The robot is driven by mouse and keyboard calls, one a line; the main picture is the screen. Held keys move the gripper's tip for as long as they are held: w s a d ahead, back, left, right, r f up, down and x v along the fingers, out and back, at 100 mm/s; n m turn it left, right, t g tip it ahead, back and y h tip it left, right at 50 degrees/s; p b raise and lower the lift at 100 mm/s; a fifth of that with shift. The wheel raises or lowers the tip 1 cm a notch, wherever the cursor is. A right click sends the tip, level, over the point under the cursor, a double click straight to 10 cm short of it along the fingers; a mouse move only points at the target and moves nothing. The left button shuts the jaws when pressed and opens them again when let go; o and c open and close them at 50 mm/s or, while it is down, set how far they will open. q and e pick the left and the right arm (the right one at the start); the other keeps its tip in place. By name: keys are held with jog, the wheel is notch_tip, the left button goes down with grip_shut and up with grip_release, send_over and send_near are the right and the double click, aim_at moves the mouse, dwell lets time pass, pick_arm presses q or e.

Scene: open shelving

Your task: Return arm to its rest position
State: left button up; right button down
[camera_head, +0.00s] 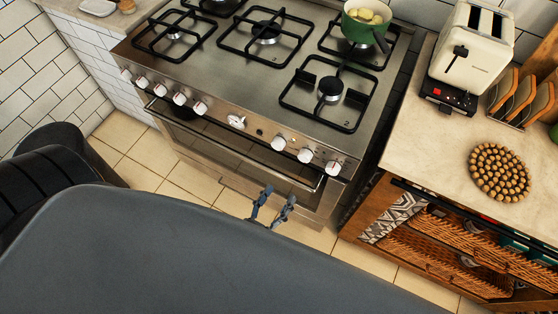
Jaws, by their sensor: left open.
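My left gripper (273,207) shows at the lower middle of the head view, past the edge of my own dark grey body. Its two blue-grey fingers are apart and nothing shows between them. It is in front of the stove's oven door (235,150), low near the floor; I cannot tell the exact gap. Most of the arm behind it is hidden by my body. My right gripper is not in view.
A steel gas stove (213,55) stands ahead, with a green pot (365,22) on its back right burner. At right, a counter (420,125) holds a toaster (470,50) and a round beaded trivet (499,172). Wicker baskets (440,250) sit below. Tiled floor (185,180) shows between.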

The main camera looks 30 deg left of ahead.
pick_arm(q)
jog(key=s+a+f+m+g, duration=0.15)
jog(key=s+f+g, duration=0.25)
jog(key=f, duration=0.7)
jog(key=s+f+m+g, duration=0.2)
jog(key=s+f+g, duration=0.15)
jog(key=f, duration=0.75)
jog(key=s+a+f+g, duration=0.4)
jog(key=s+f+g, duration=0.1)
jog(key=s, duration=0.4)
jog(key=s+a+f+m+g+y, duration=0.1)
jog(key=s+a+f+g, duration=0.2)
jog(key=s+f+g, duration=0.2)
jog(key=s+f, duration=0.3)
jog(key=shift+s+a+y, duration=0.3)
jog(key=shift+s+a, duration=0.05)
